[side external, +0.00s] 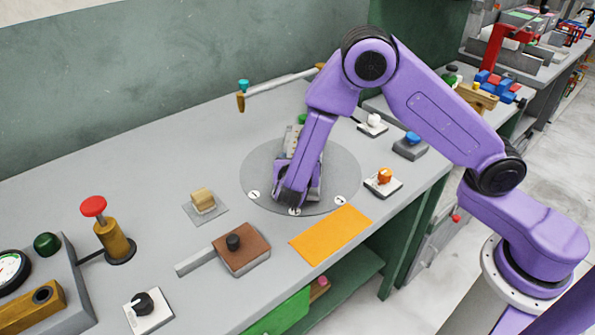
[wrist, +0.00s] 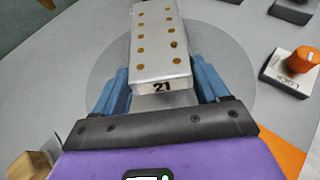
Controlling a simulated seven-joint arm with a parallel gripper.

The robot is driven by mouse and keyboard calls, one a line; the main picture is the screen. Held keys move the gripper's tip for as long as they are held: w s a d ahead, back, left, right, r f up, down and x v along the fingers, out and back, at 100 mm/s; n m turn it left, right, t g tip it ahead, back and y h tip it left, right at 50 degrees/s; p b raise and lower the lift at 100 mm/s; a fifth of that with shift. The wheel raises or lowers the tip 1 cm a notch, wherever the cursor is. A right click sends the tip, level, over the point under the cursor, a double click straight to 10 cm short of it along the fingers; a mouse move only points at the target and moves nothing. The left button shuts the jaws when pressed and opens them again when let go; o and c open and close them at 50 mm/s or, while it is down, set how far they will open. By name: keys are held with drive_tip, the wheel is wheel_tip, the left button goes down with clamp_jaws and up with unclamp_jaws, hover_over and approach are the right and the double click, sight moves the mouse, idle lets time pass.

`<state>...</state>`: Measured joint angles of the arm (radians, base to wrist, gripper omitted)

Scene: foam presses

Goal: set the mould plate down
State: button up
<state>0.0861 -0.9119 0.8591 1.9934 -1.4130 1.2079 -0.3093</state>
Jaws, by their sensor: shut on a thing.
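The mould plate (wrist: 158,50) is a pale grey block with rows of brown round holes and the number 21 on its near end. In the wrist view it lies between the two blue fingers of my gripper (wrist: 162,90), which is shut on it. In the side view my gripper (side external: 296,197) points down over the round grey disc (side external: 342,168), and the plate (side external: 291,138) shows partly behind my arm. The disc carries small white round marks near its front edge. I cannot tell whether the plate touches the disc.
An orange-knobbed lock switch (side external: 383,181) and a blue-button box (side external: 410,147) stand right of the disc. An orange mat (side external: 331,234) lies in front. A brown block with a black knob (side external: 240,250) and a wooden block (side external: 203,200) are left. A bar (side external: 280,84) stands behind.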

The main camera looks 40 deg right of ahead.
drive_tip(key=shift+w+f, duration=0.2)
drive_tip(key=shift+f, duration=0.65)
drive_tip(key=shift+w+f, duration=0.2)
drive_tip(key=shift+f, duration=0.65)
drive_tip(key=shift+f, duration=0.15)
drive_tip(key=o, duration=1.5)
drive_tip(key=shift+f, duration=0.1)
drive_tip(key=v, duration=1.8)
drive_tip(key=s+d+r+m+g+y, duration=0.2)
drive_tip(key=s+d+m+g+y, duration=0.1)
drive_tip(key=s, duration=0.4)
drive_tip(key=s+d+r+m+g+y, duration=0.3)
drive_tip(key=s+d+m, duration=0.3)
drive_tip(key=s+d, duration=0.1)
drive_tip(key=s+d+r+m+g+y, duration=0.3)
drive_tip(key=s+d+m+y, duration=0.1)
drive_tip(key=s+d, duration=0.3)
drive_tip(key=shift+s+d+m, duration=0.2)
drive_tip(key=shift+s+m, duration=0.3)
drive_tip(key=shift+m, duration=0.2)
